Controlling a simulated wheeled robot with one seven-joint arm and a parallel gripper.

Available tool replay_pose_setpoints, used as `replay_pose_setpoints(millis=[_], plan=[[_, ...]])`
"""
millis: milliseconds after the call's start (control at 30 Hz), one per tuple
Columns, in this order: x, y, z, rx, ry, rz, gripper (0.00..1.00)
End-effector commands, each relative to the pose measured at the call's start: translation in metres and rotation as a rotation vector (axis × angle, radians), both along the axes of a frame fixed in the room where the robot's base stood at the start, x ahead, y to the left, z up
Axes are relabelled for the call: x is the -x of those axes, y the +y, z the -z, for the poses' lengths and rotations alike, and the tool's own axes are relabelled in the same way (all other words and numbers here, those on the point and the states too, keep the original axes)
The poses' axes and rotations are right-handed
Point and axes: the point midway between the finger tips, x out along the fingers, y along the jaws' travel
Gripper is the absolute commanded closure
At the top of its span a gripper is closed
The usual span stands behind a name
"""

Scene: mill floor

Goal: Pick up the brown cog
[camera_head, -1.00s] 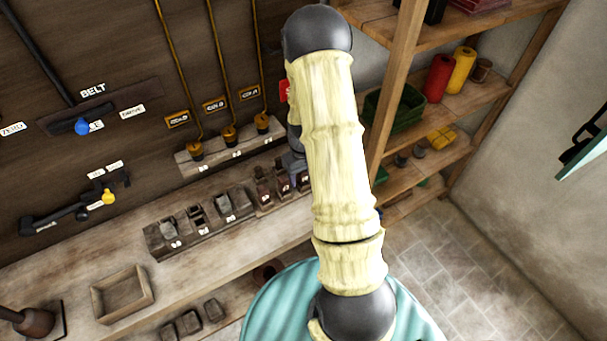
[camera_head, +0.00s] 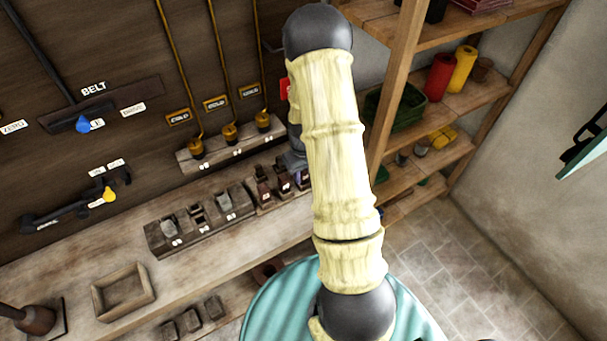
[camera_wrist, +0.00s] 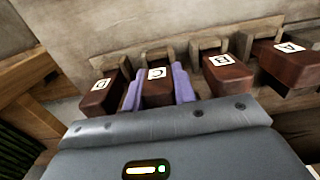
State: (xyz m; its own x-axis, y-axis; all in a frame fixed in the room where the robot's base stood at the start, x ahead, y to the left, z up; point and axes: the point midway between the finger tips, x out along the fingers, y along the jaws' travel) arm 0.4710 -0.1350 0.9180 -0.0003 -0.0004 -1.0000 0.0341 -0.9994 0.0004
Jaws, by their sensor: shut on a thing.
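In the wrist view my gripper (camera_wrist: 158,88) has its purple fingers on both sides of the brown block marked C (camera_wrist: 158,93), shut on it. The block still sits in line with its neighbours by the wooden rack. In the head view the fingers are mostly hidden behind my arm. I cannot clearly make out a brown cog. A dark brown round thing (camera_head: 267,271) lies under the bench, partly hidden; I cannot tell whether it is a cog.
Brown blocks marked D (camera_wrist: 102,92), B (camera_wrist: 228,75) and A (camera_wrist: 290,63) stand close beside the held block. The bench (camera_head: 210,270) carries an empty wooden tray (camera_head: 124,311) at left. A wooden shelf unit (camera_head: 480,105) stands at right.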

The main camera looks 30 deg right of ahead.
Motion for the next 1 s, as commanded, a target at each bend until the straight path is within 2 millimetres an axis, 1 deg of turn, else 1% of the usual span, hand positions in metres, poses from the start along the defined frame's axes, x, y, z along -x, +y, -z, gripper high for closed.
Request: replay_pose_setpoints(millis=[167,267,367,700,833,1000], plan=[[-0.001,0.0,-0.004,0.001,-0.002,0.0,0.95],[-0.001,0.0,-0.012,0.001,-0.003,0.0,0.95],[-0.001,0.0,-0.024,0.001,-0.004,-0.001,0.95],[-0.001,0.0,-0.083,0.002,-0.004,0.0,0.95],[-0.001,0.0,-0.096,0.001,-0.003,0.0,0.95],[0.0,0.0,-0.1,0.0,0.001,0.0,0.95]])
